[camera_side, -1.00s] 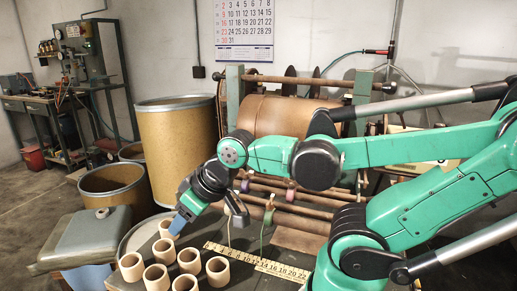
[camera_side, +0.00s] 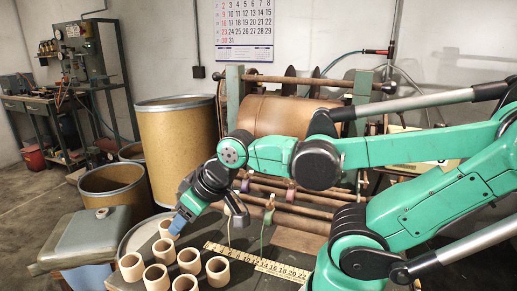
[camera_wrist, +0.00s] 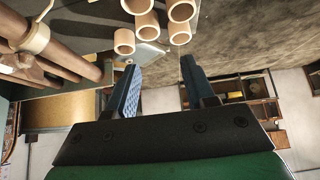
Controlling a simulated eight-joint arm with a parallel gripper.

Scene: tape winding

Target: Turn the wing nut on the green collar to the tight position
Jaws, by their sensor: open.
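The green collar (camera_side: 268,216) sits on a lower brown rod of the winding machine in the side view. Its wing nut is too small to make out, so I cannot tell its position. My gripper (camera_side: 177,226) is left of the collar and apart from it, pointing down over the cardboard cores. In the wrist view my gripper (camera_wrist: 161,76) is open, with its two blue-faced fingers apart and nothing between them. A pale collar (camera_wrist: 35,38) shows on a rod at the upper left of the wrist view; I cannot tell which one it is.
Several cardboard cores (camera_side: 157,277) stand on the dark table below my gripper. A yellow ruler (camera_side: 257,262) lies to their right. A purple collar (camera_side: 245,186) and a pinkish collar (camera_side: 291,193) are on the rods nearby. A large drum (camera_side: 176,150) stands behind.

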